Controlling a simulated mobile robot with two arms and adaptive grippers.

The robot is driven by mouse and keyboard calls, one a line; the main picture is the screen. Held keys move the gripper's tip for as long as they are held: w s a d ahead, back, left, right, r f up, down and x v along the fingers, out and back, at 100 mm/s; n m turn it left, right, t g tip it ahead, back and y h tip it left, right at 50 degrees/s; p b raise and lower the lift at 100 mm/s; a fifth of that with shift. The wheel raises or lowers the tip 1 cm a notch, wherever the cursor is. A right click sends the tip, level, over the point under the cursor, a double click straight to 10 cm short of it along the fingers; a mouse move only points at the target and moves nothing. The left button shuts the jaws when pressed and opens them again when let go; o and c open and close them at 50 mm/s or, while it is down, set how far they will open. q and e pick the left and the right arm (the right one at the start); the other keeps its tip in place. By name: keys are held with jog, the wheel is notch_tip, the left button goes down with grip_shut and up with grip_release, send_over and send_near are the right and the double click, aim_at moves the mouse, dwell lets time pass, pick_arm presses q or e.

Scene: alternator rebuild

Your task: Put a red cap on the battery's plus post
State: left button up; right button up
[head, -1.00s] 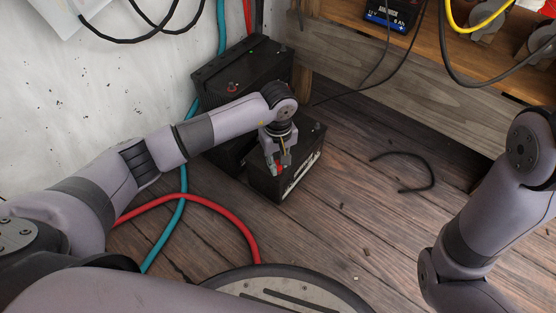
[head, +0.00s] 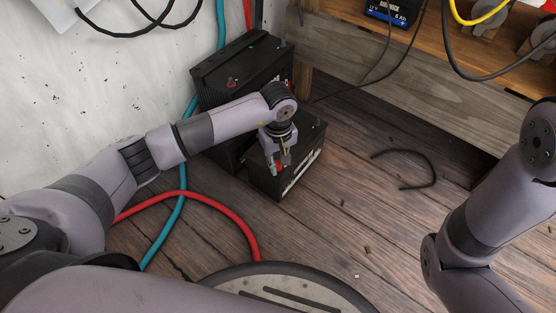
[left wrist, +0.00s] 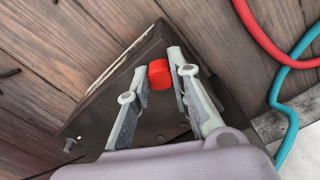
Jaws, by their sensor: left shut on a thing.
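A black battery (head: 310,135) stands on the floor beneath my left gripper (head: 279,168). My left gripper is shut on a small red cap, which shows clearly between the fingertips in the left wrist view (left wrist: 160,75). The cap is over the battery's dark top (left wrist: 150,55); I cannot tell whether it touches a post. A bare grey post (left wrist: 70,145) shows near one corner of that top. My arm hides part of the battery in the head view. My right gripper is out of view; only right arm links show.
A larger black battery (head: 255,62) with a red-topped post (head: 231,84) stands behind, by the white wall. Red (head: 215,203) and teal (head: 180,215) cables lie left. A black cable piece (head: 432,165) lies on the open wooden floor. A wooden bench (head: 400,75) is behind.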

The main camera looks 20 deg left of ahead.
pick_arm(q)
jog(key=o, duration=0.8)
notch_tip(320, 180, up, 12)
dwell(0.3)
dwell(0.5)
